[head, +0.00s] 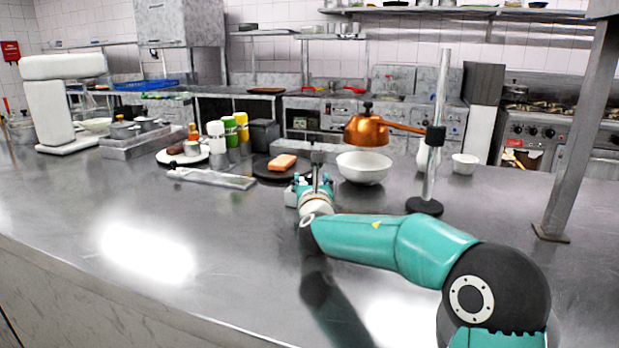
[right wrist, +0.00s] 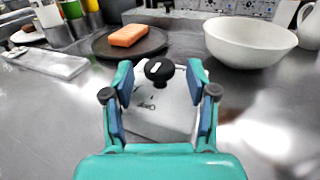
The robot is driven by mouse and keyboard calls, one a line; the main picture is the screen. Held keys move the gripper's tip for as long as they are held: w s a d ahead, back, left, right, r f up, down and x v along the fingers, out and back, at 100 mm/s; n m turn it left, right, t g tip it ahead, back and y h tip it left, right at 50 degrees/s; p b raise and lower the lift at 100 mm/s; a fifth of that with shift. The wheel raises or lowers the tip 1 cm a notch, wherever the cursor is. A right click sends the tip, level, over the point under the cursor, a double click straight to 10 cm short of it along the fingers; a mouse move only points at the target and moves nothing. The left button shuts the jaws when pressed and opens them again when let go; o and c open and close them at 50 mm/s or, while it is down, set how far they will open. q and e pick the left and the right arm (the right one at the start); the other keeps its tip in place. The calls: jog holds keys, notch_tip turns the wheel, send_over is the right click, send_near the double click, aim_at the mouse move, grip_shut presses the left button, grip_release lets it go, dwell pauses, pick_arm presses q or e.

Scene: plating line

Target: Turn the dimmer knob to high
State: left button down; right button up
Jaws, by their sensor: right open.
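The dimmer knob (right wrist: 159,71) is black with a pale mark on top. It sits on a small white box (right wrist: 158,115) on the steel counter. My right gripper (right wrist: 160,78) is open, with one finger on each side of the knob in the right wrist view; gaps show between the fingers and the knob. In the head view my right gripper (head: 314,187) is low over the counter and hides most of the box and knob. A copper lamp (head: 367,131) hangs from a stand behind it. My left gripper is not in view.
A white bowl (head: 363,168) stands under the lamp, just beyond my gripper. A dark round plate (head: 268,173) with an orange block (head: 282,162) is behind left. The lamp's pole (head: 433,150) stands to the right. The counter front left is clear.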

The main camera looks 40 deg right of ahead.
jog(key=shift+x, duration=1.15)
